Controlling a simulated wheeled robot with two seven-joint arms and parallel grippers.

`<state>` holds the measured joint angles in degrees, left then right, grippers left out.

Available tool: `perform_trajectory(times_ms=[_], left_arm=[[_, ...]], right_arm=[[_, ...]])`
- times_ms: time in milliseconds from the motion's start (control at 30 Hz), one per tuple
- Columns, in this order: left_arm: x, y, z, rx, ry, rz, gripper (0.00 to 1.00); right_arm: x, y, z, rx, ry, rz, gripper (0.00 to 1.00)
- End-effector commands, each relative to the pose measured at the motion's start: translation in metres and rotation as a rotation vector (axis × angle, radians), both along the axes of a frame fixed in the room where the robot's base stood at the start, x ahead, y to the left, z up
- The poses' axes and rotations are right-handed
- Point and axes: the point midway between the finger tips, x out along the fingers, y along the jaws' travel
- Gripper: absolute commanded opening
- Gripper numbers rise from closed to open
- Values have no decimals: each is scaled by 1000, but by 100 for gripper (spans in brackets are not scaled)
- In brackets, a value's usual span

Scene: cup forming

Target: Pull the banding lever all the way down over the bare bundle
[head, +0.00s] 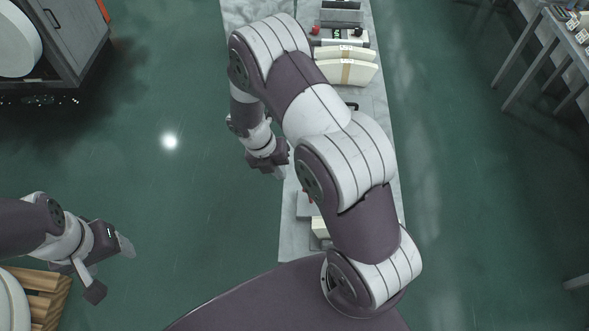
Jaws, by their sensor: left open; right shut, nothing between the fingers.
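My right arm reaches over the bench and hides much of its middle. My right gripper (274,168) is shut and empty at the bench's left edge, pointing down. Just below it, a grey device (304,206) shows partly from behind my arm, with a small red part (310,198) that may belong to the banding lever. The lever's position cannot be told. A cream block (319,228) beside the device is partly hidden; whether it is the bare bundle cannot be told. My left gripper (110,268) is open and empty over the floor at lower left, far from the bench.
Two cream stacks (346,72) with brown bands stand on the pale bench (384,120) near a machine (340,37) with a red knob. A grey cabinet is at upper left, a wooden pallet (46,290) at lower left, another table at upper right. Green floor is clear between.

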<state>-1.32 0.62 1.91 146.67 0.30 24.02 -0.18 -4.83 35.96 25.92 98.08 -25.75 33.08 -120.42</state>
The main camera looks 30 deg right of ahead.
Motion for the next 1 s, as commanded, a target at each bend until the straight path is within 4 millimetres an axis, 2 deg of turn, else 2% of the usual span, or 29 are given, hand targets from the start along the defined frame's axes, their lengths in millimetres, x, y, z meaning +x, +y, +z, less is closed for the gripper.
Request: perform_trajectory(times_ms=[100,300,800,1000], left_arm=[[0,0,11,0,0,0,68],[0,0,16,0,0,0,68],[0,0,17,0,0,0,68],[0,0,22,0,0,0,68]], right_arm=[[-10,-15,-3,1,1,-3,0],[-20,-32,-9,0,1,-1,0],[-22,-35,-10,1,-1,-1,0],[-28,-44,-6,0,0,-2,0]])
